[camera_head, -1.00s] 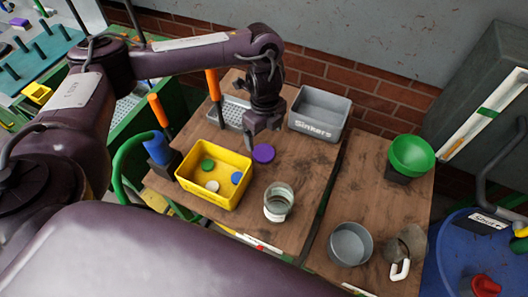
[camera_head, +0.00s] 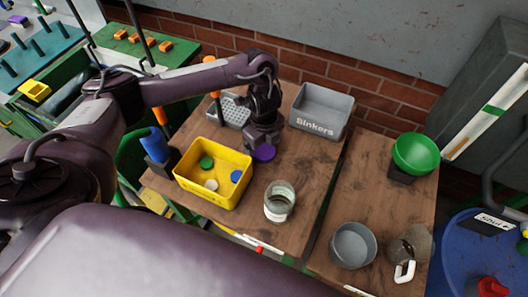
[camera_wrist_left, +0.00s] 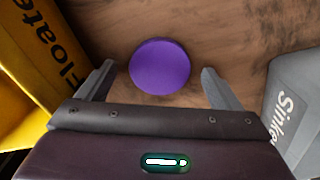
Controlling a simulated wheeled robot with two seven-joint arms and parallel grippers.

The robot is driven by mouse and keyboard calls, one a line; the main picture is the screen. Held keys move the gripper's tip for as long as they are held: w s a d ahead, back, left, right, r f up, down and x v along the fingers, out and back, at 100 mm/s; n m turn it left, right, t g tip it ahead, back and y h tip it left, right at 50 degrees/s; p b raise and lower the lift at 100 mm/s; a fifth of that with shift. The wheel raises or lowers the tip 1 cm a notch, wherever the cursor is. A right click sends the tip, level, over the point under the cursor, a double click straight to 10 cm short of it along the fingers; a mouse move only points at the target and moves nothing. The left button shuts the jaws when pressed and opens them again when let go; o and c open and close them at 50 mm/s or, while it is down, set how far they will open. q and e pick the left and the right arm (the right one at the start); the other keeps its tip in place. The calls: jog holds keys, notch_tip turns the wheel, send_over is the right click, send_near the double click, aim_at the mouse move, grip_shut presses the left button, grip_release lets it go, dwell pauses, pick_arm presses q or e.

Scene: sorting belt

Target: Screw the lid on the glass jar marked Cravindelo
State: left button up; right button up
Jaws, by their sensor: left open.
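A purple round lid (camera_head: 264,153) lies flat on the wooden table. My left gripper (camera_head: 262,146) is open right above and behind it. In the left wrist view the purple lid (camera_wrist_left: 160,66) lies between and just beyond the two spread fingers (camera_wrist_left: 154,88), with a gap on each side. A glass jar (camera_head: 279,201) stands upright near the table's front, with no lid on top; its label cannot be read. My right gripper is not in view.
A yellow bin (camera_head: 214,198) with green, white and blue discs stands left of the jar. A grey "Sinkers" bin (camera_head: 318,127) is behind right. A grey pot (camera_head: 351,245), a mug (camera_head: 408,250) and a green bowl (camera_head: 414,153) stand on the right-hand board.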

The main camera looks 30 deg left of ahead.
pick_arm(q)
jog(key=shift+f, duration=0.35)
jog(key=c, duration=1.1)
jog(key=shift+o, duration=0.2)
